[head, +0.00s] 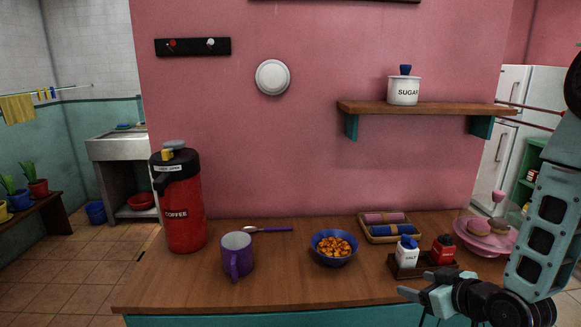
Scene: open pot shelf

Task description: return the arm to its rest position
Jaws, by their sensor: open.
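My gripper (412,291) is at the lower right of the head view, in front of the wooden counter (300,291). It points left, its jaws are open, and nothing shows between them. My arm comes down along the right edge of the view and hides part of the counter's right end. The gripper is just in front of the small tray with the salt shaker (407,252) and the red shaker (444,249); whether it touches anything there I cannot tell.
A sugar pot (403,90) sits on the wall shelf (430,108). The counter's front middle is clear.

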